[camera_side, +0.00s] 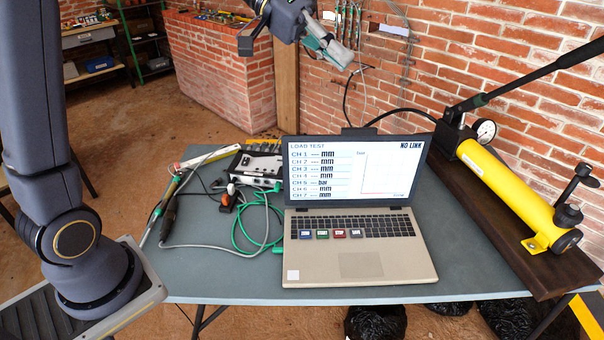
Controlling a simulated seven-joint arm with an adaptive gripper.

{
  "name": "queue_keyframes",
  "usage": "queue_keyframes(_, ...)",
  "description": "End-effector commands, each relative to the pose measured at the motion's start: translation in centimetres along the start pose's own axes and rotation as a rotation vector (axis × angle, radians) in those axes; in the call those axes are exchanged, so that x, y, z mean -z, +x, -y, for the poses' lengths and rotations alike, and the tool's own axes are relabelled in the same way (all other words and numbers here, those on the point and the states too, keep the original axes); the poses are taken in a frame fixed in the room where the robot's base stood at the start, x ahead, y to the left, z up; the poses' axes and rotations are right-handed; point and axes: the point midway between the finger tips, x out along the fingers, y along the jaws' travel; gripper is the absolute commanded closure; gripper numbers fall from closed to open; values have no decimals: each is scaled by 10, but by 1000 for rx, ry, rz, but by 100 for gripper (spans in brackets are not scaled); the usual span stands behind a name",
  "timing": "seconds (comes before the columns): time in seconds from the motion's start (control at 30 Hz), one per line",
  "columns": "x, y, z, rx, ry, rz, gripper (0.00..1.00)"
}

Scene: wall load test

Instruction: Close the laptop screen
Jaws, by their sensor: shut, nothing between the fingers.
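The laptop stands open on the table, its lit screen (350,172) upright and tilted slightly back, showing "LOAD TEST" and "NO LINK". My gripper (345,62) is at the top of the view, above and behind the screen in the picture, apart from the laptop. Its fingers point down to the right, look closed and hold nothing. The back of the screen is hidden.
A yellow hydraulic pump (508,190) with a long black lever and gauge rests on a dark wooden board right of the laptop. The grey table (225,280) is clear at front left.

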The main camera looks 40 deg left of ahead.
Motion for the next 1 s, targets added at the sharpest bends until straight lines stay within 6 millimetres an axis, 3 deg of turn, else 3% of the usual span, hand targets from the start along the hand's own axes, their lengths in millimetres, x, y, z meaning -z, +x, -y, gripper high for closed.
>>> queue_keyframes(0.03, 22, 0, 25, -64, -41, -31, 100)
queue_keyframes(0.1, 49, -3, 57, -157, -85, -86, 100)
queue_keyframes(0.23, 84, -13, 134, -305, -184, -208, 100)
queue_keyframes(0.4, 89, -24, 242, -412, -346, -342, 100)
queue_keyframes(0.53, 69, -22, 300, -432, -450, -379, 100)
queue_keyframes(0.6, 59, -20, 317, -438, -487, -388, 100)
queue_keyframes(0.7, 56, -22, 326, -437, -505, -399, 100)
queue_keyframes(0.87, 65, -6, 319, -436, -503, -396, 100)
queue_keyframes(1.0, 78, 19, 310, -435, -503, -394, 100)
